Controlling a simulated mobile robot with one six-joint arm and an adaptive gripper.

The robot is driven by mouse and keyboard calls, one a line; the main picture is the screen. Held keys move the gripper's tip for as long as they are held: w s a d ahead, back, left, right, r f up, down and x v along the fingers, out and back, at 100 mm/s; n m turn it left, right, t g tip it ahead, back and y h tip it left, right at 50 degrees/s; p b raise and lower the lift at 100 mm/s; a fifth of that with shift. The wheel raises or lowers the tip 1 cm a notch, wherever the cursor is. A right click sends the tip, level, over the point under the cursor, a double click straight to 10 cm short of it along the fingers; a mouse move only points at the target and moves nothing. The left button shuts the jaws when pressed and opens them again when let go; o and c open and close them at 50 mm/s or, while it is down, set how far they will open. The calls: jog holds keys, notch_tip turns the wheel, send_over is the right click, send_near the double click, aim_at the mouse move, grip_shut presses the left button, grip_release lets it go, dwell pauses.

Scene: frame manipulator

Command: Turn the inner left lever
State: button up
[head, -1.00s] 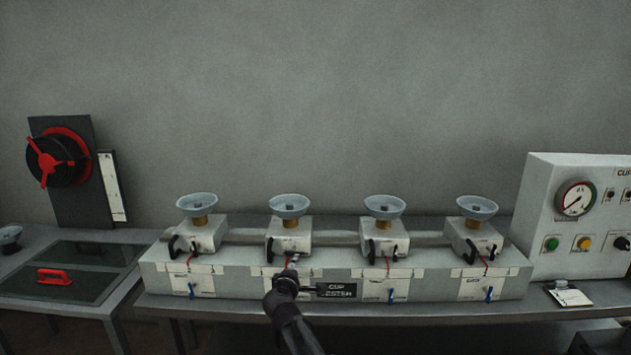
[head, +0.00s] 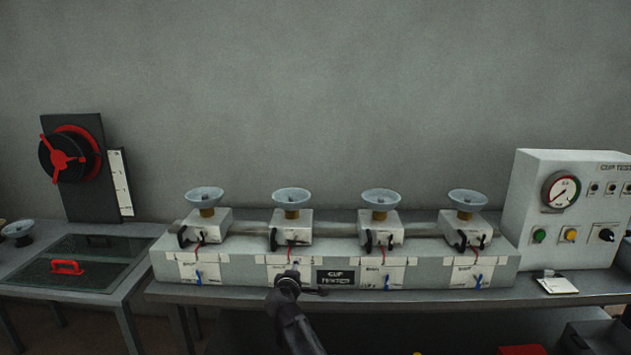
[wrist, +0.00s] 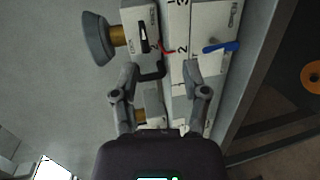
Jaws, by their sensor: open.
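The inner left station (head: 292,227), second from the left, is a pale block with a grey cup on top. A black curved lever (head: 274,239) sits at its left side, and a red wire hangs at its front. My gripper (head: 296,268) is in front of this station's lower panel and covers part of it. In the wrist view my gripper (wrist: 161,72) is open, its fingers apart. A black bent lever (wrist: 154,73) shows between the fingertips, and a blue lever (wrist: 221,46) lies beyond the right finger. I cannot tell whether anything touches.
Similar stations stand left (head: 207,226) and right (head: 379,228) along the long pale base (head: 425,273). A black sign (head: 336,278) is just right of my gripper. A gauge box (head: 570,210) stands far right, and a red-handled panel (head: 67,267) lies left.

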jog(key=s+d+f+m+g+h+p, duration=0.1)
jog(key=s+d+f+m+g, duration=0.35)
jog(key=d, duration=0.45)
jog(key=s+d+f+m+g+h+p, duration=0.1)
jog(key=s+d+f+m+g+h, duration=0.25)
jog(key=d, duration=0.55)
jog(key=s+d+f+m+g+y, duration=0.1)
jog(key=s+m+g+y, duration=0.1)
jog(key=s, duration=0.3)
jog(key=s+d+f+m+g+y+p, duration=0.1)
jog(key=s+d+m+g+y, duration=0.1)
jog(key=s, duration=0.4)
jog(key=s+d+f+m+g+y, duration=0.1)
jog(key=s+m+g+y, duration=0.2)
jog(key=s, duration=0.3)
jog(key=shift+s+d+f+m, duration=0.2)
jog(key=shift+f+m, duration=0.1)
jog(key=shift+m, duration=0.2)
jog(key=shift+a, duration=0.1)
